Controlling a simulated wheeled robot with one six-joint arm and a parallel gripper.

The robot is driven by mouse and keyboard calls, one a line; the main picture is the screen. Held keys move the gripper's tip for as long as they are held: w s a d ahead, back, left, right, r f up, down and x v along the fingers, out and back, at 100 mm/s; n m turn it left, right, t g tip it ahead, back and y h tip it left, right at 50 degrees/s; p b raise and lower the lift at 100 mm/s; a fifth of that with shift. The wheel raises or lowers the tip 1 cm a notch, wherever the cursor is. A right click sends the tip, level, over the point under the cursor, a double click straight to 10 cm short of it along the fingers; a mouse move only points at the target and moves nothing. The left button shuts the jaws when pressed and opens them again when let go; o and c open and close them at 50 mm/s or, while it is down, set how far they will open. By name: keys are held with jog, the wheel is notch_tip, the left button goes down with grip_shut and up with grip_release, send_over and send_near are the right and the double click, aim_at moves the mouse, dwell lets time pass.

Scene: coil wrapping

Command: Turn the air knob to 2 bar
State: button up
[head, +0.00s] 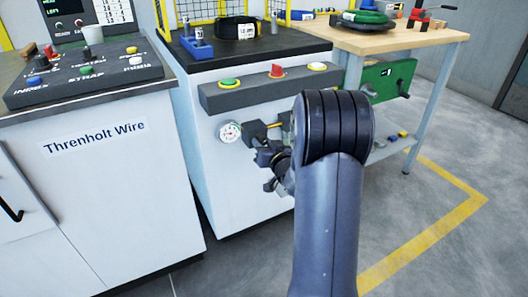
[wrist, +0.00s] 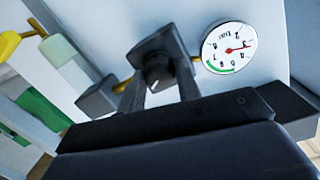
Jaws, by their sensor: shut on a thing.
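The air knob (wrist: 157,72) is a dark round knob on a dark regulator block (wrist: 165,44), in the middle of the wrist view. My gripper (wrist: 160,84) has one finger on each side of the knob and is shut on it. The round white pressure gauge (wrist: 229,47) is right of the knob, with a red needle and a green arc. Its dial appears tilted, and I cannot read the value surely. In the head view, the gauge (head: 229,132) is on the white cabinet front, left of the regulator. My gripper (head: 268,160) is there, partly behind my arm, and the knob cannot be made out.
A wooden workbench (head: 395,38) stands at right. The floor (head: 430,250) at right is clear.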

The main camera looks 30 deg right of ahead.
jog(key=n+b, duration=0.1)
jog(key=n, duration=0.4)
jog(key=n+t+h+b, duration=0.1)
jog(key=n, duration=0.4)
jog(key=shift+f+n+b, duration=0.15)
jog(key=shift+n+b, duration=0.2)
jog(key=shift+n, duration=0.05)
dwell(0.4)
jog(key=o, duration=1)
jog(key=s, duration=0.3)
jog(key=s+p, duration=0.1)
jog(key=s, duration=0.3)
jog(key=s+p, duration=0.1)
jog(key=s, duration=0.2)
jog(key=shift+s+a, duration=0.4)
